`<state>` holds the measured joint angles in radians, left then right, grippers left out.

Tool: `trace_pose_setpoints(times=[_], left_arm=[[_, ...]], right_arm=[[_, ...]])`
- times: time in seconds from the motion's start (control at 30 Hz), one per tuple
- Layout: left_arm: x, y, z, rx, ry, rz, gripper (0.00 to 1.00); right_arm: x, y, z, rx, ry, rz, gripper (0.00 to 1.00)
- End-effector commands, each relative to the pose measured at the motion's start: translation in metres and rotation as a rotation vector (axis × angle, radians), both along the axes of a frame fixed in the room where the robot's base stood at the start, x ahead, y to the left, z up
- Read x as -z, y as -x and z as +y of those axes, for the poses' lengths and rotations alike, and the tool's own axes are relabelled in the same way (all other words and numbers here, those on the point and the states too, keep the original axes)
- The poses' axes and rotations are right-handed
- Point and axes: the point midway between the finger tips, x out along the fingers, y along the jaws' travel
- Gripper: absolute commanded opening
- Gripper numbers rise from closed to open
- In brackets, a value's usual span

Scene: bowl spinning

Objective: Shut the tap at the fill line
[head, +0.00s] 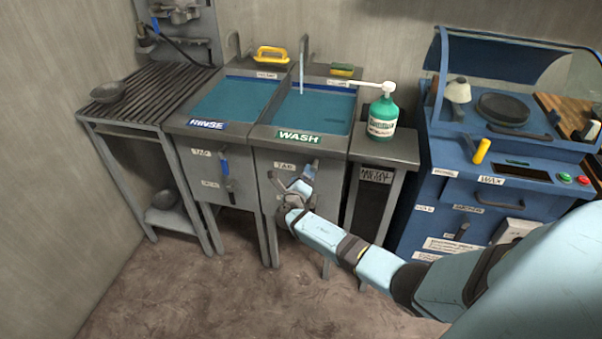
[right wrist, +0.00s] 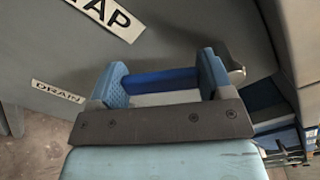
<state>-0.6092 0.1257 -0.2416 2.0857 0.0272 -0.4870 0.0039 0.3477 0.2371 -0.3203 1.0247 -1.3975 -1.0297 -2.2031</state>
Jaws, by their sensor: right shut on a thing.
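The wash sink (head: 312,110) holds blue water, and a pale stream (head: 301,75) falls from its spout (head: 304,48). A small white label (head: 338,83) on its back wall sits close to the water surface; I cannot read it surely. My right gripper (head: 297,192) is at the sink's front panel, below the TAP label (head: 284,166). In the right wrist view, my right gripper (right wrist: 162,78) is shut on the blue tap lever (right wrist: 160,77), which lies across between the fingers. The TAP label also shows there (right wrist: 108,16). My left gripper is not in view.
A green soap bottle (head: 382,115) stands on the right side table. A blue wax machine (head: 490,200) is further right. A slatted rack (head: 150,92) with a bowl (head: 107,92) is left.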

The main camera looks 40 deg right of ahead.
Motion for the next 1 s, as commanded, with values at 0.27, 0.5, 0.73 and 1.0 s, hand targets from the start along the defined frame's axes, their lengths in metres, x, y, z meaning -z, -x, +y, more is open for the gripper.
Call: trace_pose_setpoints(times=[0.27,0.5,0.73,1.0], left_arm=[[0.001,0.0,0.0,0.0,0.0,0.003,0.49],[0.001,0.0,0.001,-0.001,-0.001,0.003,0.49],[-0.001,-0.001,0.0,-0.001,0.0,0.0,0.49],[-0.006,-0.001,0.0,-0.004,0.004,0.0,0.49]], right_arm=[[0.0,0.0,-0.001,0.003,0.004,0.004,0.31],[0.0,0.0,-0.001,0.003,0.004,0.003,0.96],[0.0,0.0,-0.001,0.001,0.003,0.004,0.99],[-0.001,0.015,0.017,-0.002,0.002,0.004,0.99]])
